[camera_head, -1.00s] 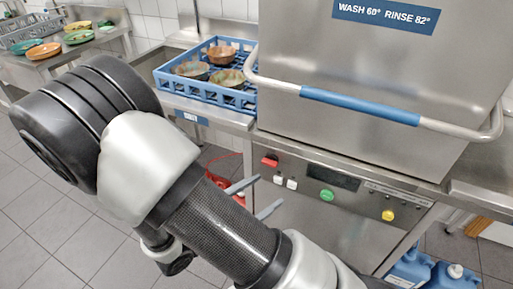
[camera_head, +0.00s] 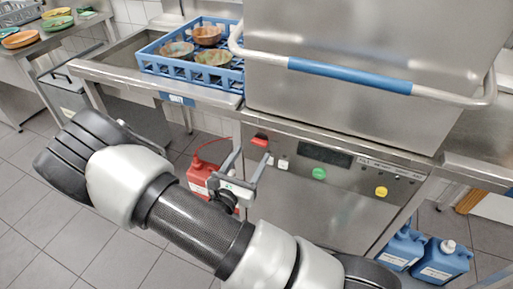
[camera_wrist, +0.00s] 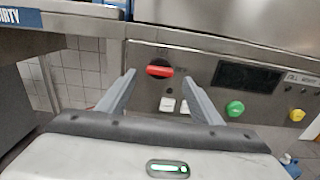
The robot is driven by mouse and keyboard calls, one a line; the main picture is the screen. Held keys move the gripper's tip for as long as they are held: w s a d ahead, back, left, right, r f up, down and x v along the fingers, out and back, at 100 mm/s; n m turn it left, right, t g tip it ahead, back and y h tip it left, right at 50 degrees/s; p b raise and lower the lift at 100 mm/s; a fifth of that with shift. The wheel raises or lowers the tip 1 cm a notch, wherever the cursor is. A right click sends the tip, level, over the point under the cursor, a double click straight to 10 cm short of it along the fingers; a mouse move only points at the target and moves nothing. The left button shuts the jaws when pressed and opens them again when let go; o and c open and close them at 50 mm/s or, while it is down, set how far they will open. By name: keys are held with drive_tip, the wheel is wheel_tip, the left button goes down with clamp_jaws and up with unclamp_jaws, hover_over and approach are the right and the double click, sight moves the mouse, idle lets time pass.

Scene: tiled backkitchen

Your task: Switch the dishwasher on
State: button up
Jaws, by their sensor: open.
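The dishwasher's control panel (camera_head: 345,170) runs below the steel hood. At its left end is a red rotary switch (camera_head: 260,140), which also shows in the wrist view (camera_wrist: 160,70) with its bar lying about level. Beside it are two white buttons (camera_head: 276,163), a dark display (camera_head: 326,156), a green button (camera_head: 319,173) and a yellow button (camera_head: 381,191). My gripper (camera_head: 246,162) is open and empty in front of the panel's left end. In the wrist view its fingers (camera_wrist: 158,92) stand either side of the red switch and white buttons, apart from them as far as I can tell.
The hood's blue-sleeved handle (camera_head: 350,75) sticks out above the panel. A blue rack (camera_head: 190,72) with bowls sits on the left counter. A red canister (camera_head: 200,175) stands behind my gripper, and blue canisters (camera_head: 440,260) stand at the lower right.

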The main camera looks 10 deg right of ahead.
sight(258, 144)
drive_tip(key=x, duration=0.5)
drive_tip(key=c, duration=1.1)
drive_tip(key=shift+o, duration=0.2)
